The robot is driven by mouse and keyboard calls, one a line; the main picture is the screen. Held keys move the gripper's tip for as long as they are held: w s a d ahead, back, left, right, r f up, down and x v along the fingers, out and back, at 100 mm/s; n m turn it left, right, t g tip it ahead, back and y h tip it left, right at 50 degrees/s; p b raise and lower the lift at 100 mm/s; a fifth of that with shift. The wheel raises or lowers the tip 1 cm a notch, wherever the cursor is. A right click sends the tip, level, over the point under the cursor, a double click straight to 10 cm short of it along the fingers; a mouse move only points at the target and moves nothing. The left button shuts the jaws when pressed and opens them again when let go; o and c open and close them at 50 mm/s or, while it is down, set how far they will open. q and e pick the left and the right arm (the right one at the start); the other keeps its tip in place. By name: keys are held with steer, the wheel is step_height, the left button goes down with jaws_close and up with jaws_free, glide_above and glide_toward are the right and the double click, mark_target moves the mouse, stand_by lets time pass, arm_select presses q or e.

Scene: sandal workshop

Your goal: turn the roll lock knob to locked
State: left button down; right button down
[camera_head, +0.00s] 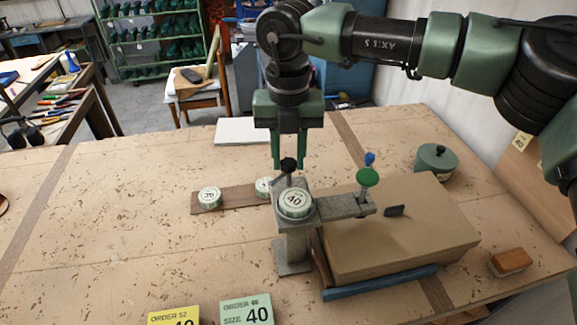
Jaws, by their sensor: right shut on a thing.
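A grey metal stand (294,249) rises from the table, with a round disc marked 40 (295,203) on top and an arm reaching right. A small black knob (288,165) on a short stem stands at the back of the stand. My right gripper (289,166) points down from above with one finger on each side of this knob, shut on it. A green round knob (368,177) and a small blue knob (370,158) stand on the arm's right end. I cannot tell the lock's setting from any marking. My left gripper is not in view.
A brown block (400,240) lies under the stand's arm, with a blue bar (380,283) along its front. A brown strip (235,198) holds discs at left. A green lidded pot (437,160) and a brush (511,262) are at right. The left table is mostly clear.

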steer(key=n+b, duration=0.1)
steer(key=n, duration=0.1)
steer(key=shift+f+n+b, duration=0.15)
steer(key=shift+n+b, duration=0.15)
steer(key=shift+n, duration=0.1)
steer(key=n+b, duration=0.1)
steer(key=n, duration=0.1)
steer(key=shift+n, duration=0.4)
steer(key=n+b, duration=0.1)
steer(key=n, duration=0.4)
steer(key=shift+r, duration=0.2)
steer(key=shift+n, duration=0.3)
steer(key=c, duration=1.1)
jaws_free()
steer(key=shift+r, duration=0.1)
